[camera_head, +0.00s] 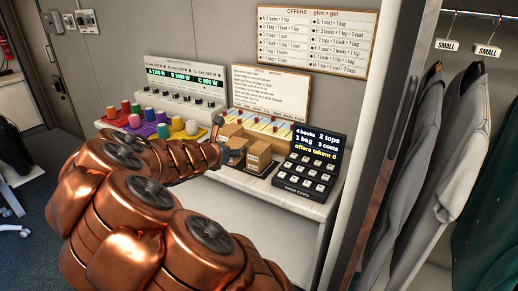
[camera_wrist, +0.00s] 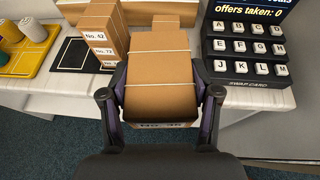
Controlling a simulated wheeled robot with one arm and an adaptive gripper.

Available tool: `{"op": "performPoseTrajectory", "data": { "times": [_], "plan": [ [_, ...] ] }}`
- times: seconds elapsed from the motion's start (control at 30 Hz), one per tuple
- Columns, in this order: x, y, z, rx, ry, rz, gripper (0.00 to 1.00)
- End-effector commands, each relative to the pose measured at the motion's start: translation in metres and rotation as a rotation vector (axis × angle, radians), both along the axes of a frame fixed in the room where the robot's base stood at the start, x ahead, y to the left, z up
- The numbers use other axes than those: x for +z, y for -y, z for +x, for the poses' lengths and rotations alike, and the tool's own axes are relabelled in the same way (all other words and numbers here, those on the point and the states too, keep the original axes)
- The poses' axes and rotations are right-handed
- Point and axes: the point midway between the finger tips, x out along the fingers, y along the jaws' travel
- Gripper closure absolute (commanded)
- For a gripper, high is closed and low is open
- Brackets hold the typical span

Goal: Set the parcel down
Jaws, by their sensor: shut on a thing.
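My gripper (camera_wrist: 160,100) is shut on a brown cardboard parcel (camera_wrist: 162,85), with one finger on each side of it. The parcel has a pale string across its top and a partly cut-off number label low on its near face. In the wrist view its near end shows against the table's front edge; I cannot tell whether its underside touches the table (camera_wrist: 255,97). In the head view my gripper (camera_head: 228,152) is over the white table, among the brown boxes, and my arm hides part of it.
Labelled parcels (camera_wrist: 100,35) stand just left of the held one, and another box lies behind. A black keypad unit (camera_wrist: 243,55) stands close on the right. A black mat with a white outline (camera_wrist: 72,56) and a yellow tray (camera_wrist: 28,50) lie left. Hanging coats (camera_head: 430,160) are far right.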

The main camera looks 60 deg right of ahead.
Motion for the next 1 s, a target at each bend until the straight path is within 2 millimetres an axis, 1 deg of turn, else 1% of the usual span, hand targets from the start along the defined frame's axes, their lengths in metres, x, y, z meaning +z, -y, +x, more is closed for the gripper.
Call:
{"op": "performPoseTrajectory", "data": {
  "times": [0.03, 0.1, 0.2, 0.27, 0.37, 0.47, 1.0],
  "plan": [
    [-0.001, 0.005, -0.012, -0.033, 0.000, 0.001, 0.77],
    [-0.002, 0.009, -0.024, -0.065, 0.000, 0.001, 0.77],
    [-0.003, 0.013, -0.033, -0.092, -0.001, 0.001, 0.77],
    [-0.003, 0.017, -0.035, -0.100, -0.002, 0.001, 0.77],
    [-0.003, 0.027, -0.034, -0.105, 0.000, 0.000, 0.77],
    [-0.006, 0.042, -0.030, -0.106, -0.002, 0.002, 0.77],
    [-0.014, 0.130, -0.001, -0.107, -0.001, 0.003, 0.77]
  ]
}}
